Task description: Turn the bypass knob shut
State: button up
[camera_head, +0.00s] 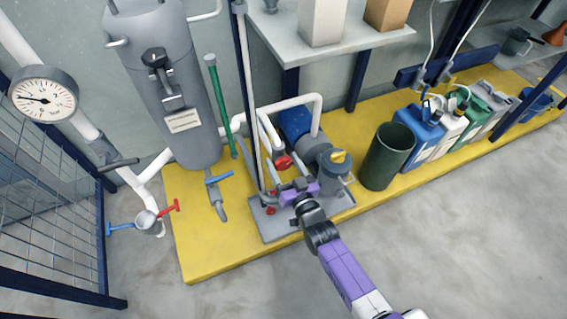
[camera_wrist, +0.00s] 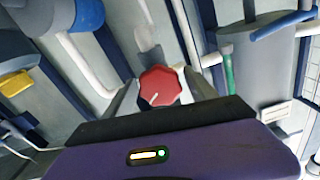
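A red lobed knob (camera_wrist: 160,87) with a white pointer line faces the wrist camera, between the tips of my gripper (camera_wrist: 161,78). The fingers stand apart, one on each side of the knob; whether they touch it is unclear. In the head view my gripper (camera_head: 290,184) is at the pump skid, just below a red knob (camera_head: 283,161) on the grey pipework. Another small red part (camera_head: 271,210) sits lower on the skid, left of my gripper. No label naming the bypass knob is readable.
A blue pump motor (camera_head: 296,122) and a yellow-capped grey housing (camera_head: 338,157) stand close by. A green bin (camera_head: 388,156) and jerrycans (camera_head: 420,137) are to the right. The front floor is clear.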

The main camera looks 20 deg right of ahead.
jog(key=c, duration=1.1)
jog(key=shift+o, duration=0.2)
jog(key=shift+n, duration=3.1)
jog(key=o, duration=1.4)
jog(key=shift+c, duration=0.2)
jog(key=shift+s, duration=0.15)
